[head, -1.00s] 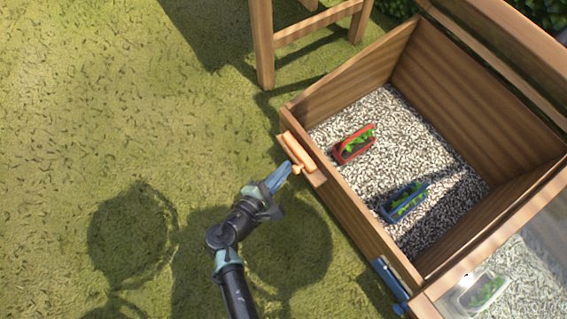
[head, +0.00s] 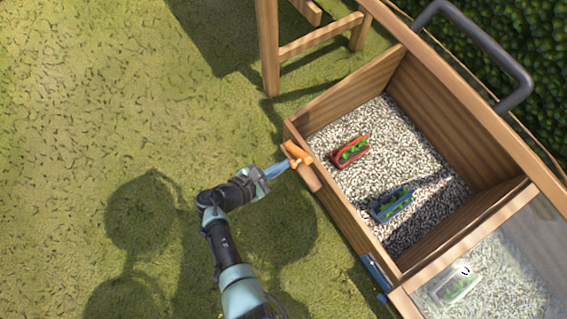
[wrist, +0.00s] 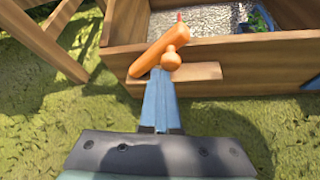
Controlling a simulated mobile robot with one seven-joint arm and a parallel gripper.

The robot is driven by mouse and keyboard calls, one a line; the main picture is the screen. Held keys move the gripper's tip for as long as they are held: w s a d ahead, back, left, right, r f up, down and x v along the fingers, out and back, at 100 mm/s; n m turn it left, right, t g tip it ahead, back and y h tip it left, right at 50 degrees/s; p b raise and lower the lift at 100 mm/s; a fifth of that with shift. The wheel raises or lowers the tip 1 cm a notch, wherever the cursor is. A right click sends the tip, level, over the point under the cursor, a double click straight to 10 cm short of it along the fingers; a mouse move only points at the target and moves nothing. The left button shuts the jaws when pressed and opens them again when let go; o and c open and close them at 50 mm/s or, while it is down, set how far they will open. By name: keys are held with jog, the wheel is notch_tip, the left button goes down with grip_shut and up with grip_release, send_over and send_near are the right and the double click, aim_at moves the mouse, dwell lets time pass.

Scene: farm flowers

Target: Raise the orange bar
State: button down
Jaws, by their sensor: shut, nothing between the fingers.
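The orange bar (head: 297,151) is mounted on a wooden block on the left outer wall of the wooden box. In the wrist view the bar (wrist: 155,50) slants up from lower left to upper right, tilted against the block, with a round orange knob (wrist: 171,59) at its front. My gripper (head: 289,164) has its blue fingers shut and empty. In the wrist view its fingertips (wrist: 158,72) are right below the bar and knob, seeming to touch or nearly touch them.
The wooden box (head: 338,212) holds pale gravel with a red planter (head: 336,158) and a blue planter (head: 377,213). A blue bar (head: 372,271) is on the same wall. A clear panel covers the lower-right section. Wooden legs (head: 268,60) stand behind; grass on the left is open.

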jog(key=w+a+r+n+g+h+b, duration=0.1)
jog(key=n, duration=0.1)
jog(key=w+a+r+n+g+h+b, duration=0.1)
jog(key=w+n+g, duration=0.1)
jog(key=shift+b, duration=0.35)
dwell(0.3)
jog(key=shift+r, duration=0.2)
jog(key=shift+w+a+r+p, duration=0.1)
jog(key=shift+r+p, duration=0.7)
notch_tip(320, 180, down, 4)
jog(key=s, duration=0.3)
jog(key=w+p+v, duration=0.1)
jog(key=v, duration=0.8)
jog(key=shift+a+p, duration=0.3)
jog(key=shift+a, duration=0.1)
